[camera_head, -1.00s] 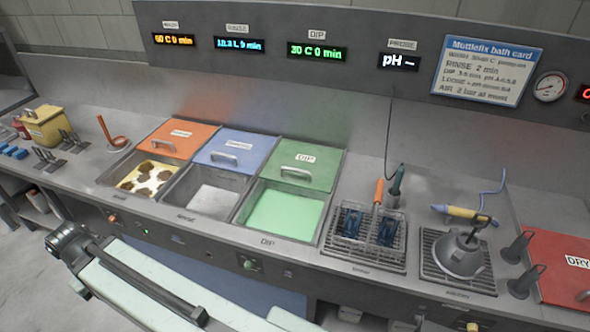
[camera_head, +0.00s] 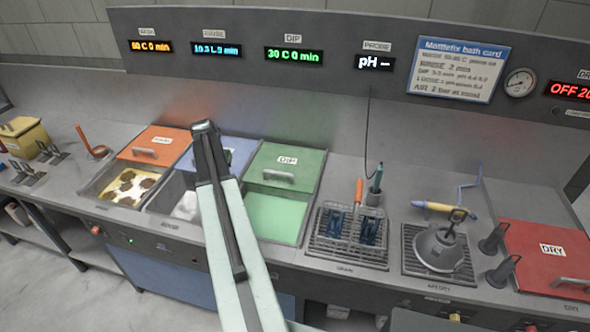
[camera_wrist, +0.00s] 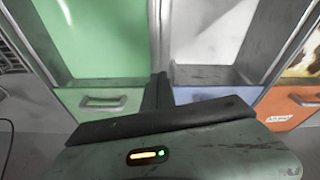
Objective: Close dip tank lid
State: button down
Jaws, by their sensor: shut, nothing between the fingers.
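The green dip lid (camera_head: 300,160) has a DIP label and a grey handle (camera_head: 278,176). It lies over the back part of the dip tank, and green liquid (camera_head: 272,215) shows in the open front part. In the wrist view the lid's handle (camera_wrist: 103,102) is left of my fingers, with the green liquid (camera_wrist: 100,40) above it. My gripper (camera_head: 205,128) is shut and empty, in front of the blue rinse lid (camera_head: 238,150) in the picture, left of the dip lid. In the wrist view my gripper (camera_wrist: 158,82) overlaps the divider between dip and rinse. Its height is unclear.
The orange wash lid (camera_head: 160,140) and its tank are at left. A wire basket rack (camera_head: 325,238) with blue parts stands right of the dip tank. An orange-handled tool and a probe stand behind it. A display panel (camera_head: 330,58) runs along the back.

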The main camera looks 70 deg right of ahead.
jog(key=s+d+m, duration=0.3)
jog(key=s+d, duration=0.5)
jog(key=d, duration=0.2)
jog(key=m+g+h, duration=0.1)
jog(key=m, duration=0.2)
send_near(301, 173)
jog(key=b+x, duration=0.5)
jog(key=b, duration=0.5)
jog(key=shift+a, duration=0.2)
jog(key=a, duration=0.2)
jog(key=a+r+p, duration=0.1)
jog(key=shift+w+a+r, duration=0.1)
jog(key=shift+w+a, duration=0.1)
jog(key=shift+w, duration=0.15)
jog(key=shift+w+a, duration=0.1)
jog(key=shift+a, duration=0.3)
jog(key=shift+d, duration=0.15)
